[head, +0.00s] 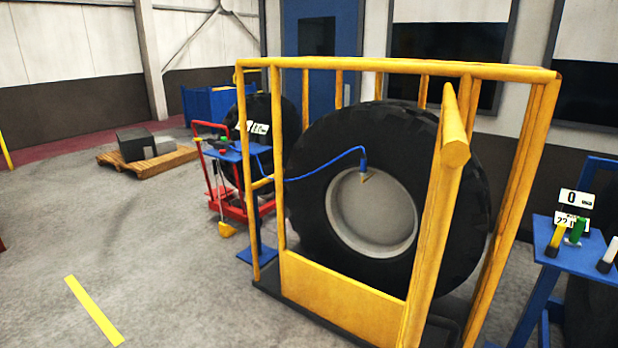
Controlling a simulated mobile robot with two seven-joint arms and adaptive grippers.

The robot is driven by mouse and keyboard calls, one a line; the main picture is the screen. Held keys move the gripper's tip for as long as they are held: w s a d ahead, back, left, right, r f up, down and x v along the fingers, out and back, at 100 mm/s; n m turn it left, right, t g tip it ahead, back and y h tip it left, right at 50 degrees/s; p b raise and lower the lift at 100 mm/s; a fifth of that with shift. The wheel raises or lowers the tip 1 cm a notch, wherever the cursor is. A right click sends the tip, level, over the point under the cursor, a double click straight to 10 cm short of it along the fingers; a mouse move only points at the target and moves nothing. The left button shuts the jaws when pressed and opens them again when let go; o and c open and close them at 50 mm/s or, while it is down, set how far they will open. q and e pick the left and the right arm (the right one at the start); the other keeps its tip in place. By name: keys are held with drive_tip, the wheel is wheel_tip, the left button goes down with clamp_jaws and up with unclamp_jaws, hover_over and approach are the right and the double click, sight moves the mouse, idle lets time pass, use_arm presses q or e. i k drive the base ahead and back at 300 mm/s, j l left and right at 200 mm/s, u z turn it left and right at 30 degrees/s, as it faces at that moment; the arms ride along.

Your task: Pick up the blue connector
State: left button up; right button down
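A blue connector (363,164) sits at the upper edge of the pale wheel rim (372,212), at the end of a thin blue hose (322,173). A small tan tip shows below the connector; whether it is fixed onto the rim is too small to tell. The hose runs left to a blue stand (232,151). The rim is in a large black tyre (325,140) that stands upright inside a yellow tubular cage (410,72). Neither of my grippers shows in the head view.
The cage bars and its thick front post (453,130) stand around the tyre. A blue table (571,258) with yellow, green and white items is at the right. A red trolley (237,212) and a wooden pallet (152,164) are at the left.

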sight(364, 160)
drive_tip(key=i+j, duration=0.1)
drive_tip(key=j, duration=0.6)
drive_tip(key=i+j, duration=0.15)
drive_tip(key=j, duration=0.25)
drive_tip(key=i+j, duration=0.35)
drive_tip(key=j, duration=0.15)
drive_tip(key=i+j, duration=0.3)
drive_tip(key=j, duration=0.2)
drive_tip(key=i+j, duration=0.2)
drive_tip(key=i, duration=0.25)
drive_tip(key=i+j, duration=0.25)
drive_tip(key=i, duration=0.15)
drive_tip(key=i+j, duration=0.2)
drive_tip(key=i, duration=0.25)
drive_tip(key=i+j, duration=0.1)
drive_tip(key=i, duration=1)
